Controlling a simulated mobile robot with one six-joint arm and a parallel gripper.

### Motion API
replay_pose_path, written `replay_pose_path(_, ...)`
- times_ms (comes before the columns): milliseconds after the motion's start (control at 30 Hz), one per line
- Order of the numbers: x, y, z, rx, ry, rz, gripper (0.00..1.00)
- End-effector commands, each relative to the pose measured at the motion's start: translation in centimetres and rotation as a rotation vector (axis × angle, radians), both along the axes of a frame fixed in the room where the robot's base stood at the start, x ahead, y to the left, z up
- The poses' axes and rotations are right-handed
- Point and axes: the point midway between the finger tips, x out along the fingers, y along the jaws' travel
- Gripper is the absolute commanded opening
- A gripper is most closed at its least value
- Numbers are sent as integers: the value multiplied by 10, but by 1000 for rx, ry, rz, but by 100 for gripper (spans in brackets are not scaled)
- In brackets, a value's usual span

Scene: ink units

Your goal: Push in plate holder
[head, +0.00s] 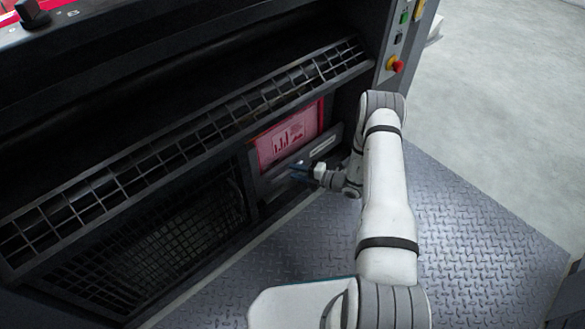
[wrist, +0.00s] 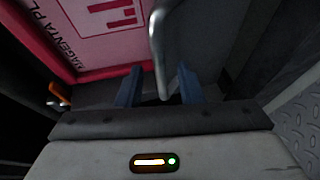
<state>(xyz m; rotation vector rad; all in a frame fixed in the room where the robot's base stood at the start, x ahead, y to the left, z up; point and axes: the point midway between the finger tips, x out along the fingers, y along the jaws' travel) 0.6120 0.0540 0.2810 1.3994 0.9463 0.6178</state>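The plate holder (head: 318,150) is a dark grey panel with a pale label, set low in the press below a magenta plate (head: 290,137). The plate also shows at the upper left of the wrist view (wrist: 100,30), with part of the lettering "MAGENTA PL". A grey curved bar (wrist: 158,45), seemingly the holder's handle, reaches down between my two blue fingers. My gripper (head: 298,170) is at the holder's front. In the wrist view my gripper (wrist: 159,76) is open, with a finger on each side of the bar and gaps showing. Whether the holder is fully in cannot be told.
A wire mesh guard (head: 200,140) runs above and left of the plate, and a lower mesh (head: 150,245) lies left. A red stop button (head: 396,65) sits on the press's right side. The tread-plate floor (head: 470,235) is clear on the right.

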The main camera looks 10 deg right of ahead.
Motion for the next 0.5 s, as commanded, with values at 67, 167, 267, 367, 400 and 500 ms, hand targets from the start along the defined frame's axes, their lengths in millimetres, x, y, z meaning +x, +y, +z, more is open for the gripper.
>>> replay_pose_path(67, -7, -13, 6, 0, 1, -4, 34)
replay_pose_path(167, -13, -24, 7, 0, 0, -4, 34)
replay_pose_path(267, -17, -31, 8, -1, 0, -2, 34)
replay_pose_path(367, -19, -33, 7, 0, 0, -2, 34)
replay_pose_path(400, -19, -33, 7, 0, 0, -2, 34)
replay_pose_path(500, -19, -33, 7, 0, 0, -1, 34)
